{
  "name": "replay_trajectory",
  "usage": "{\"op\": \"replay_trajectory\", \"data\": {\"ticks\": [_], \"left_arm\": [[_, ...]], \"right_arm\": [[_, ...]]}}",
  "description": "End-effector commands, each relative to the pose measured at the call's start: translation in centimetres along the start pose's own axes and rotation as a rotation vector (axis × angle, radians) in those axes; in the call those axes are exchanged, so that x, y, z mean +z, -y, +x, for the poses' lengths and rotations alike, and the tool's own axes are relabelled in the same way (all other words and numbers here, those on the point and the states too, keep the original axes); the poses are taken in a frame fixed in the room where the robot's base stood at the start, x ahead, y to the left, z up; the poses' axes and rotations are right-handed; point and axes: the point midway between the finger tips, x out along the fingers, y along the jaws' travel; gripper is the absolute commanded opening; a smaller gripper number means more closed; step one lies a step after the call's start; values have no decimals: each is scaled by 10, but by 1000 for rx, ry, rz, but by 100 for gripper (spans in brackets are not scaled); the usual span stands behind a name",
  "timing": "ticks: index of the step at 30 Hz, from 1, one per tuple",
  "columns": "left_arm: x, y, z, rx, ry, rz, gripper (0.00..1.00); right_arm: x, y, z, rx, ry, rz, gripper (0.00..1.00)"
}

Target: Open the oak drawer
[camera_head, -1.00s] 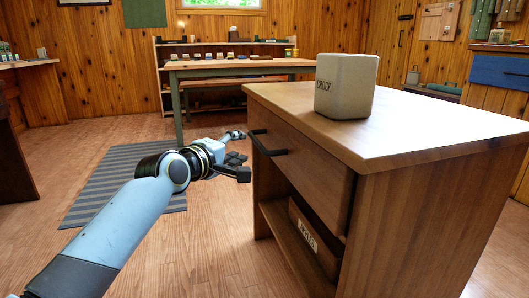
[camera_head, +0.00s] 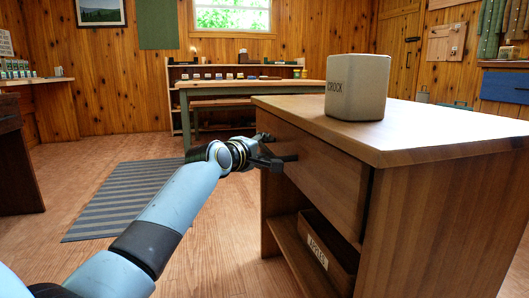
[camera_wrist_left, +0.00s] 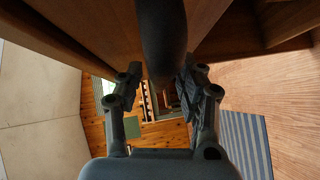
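The oak drawer (camera_head: 318,178) sits under the top of the wooden cabinet (camera_head: 450,215); its front looks closed against the cabinet. Its dark bar handle (camera_head: 289,158) is partly hidden behind my left gripper (camera_head: 268,155). In the left wrist view the handle (camera_wrist_left: 163,40) runs between the two fingers of my left gripper (camera_wrist_left: 158,85). The fingers stand apart around the bar, with a gap visible between them; I cannot tell whether either finger touches it. My right gripper is not in view.
A crock (camera_head: 357,88) stands on the cabinet top. A labelled box (camera_head: 328,248) lies on the open shelf below the drawer. A table (camera_head: 240,86) stands behind. The floor before the cabinet is clear, with a striped rug (camera_head: 125,195) to the left.

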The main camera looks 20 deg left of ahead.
Motion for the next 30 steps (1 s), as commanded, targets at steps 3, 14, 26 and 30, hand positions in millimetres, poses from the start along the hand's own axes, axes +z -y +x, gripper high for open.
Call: {"op": "replay_trajectory", "data": {"ticks": [3, 14, 26, 30], "left_arm": [[0, 0, 0, 0, 0, 0, 37], [0, 0, 0, 0, 0, 0, 7], [0, -1, 0, 2, -1, 1, 0], [-1, -1, -1, 2, -1, 2, 0]], "right_arm": [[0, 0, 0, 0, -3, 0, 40], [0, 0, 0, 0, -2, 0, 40], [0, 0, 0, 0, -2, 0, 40], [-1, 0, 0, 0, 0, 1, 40]]}}
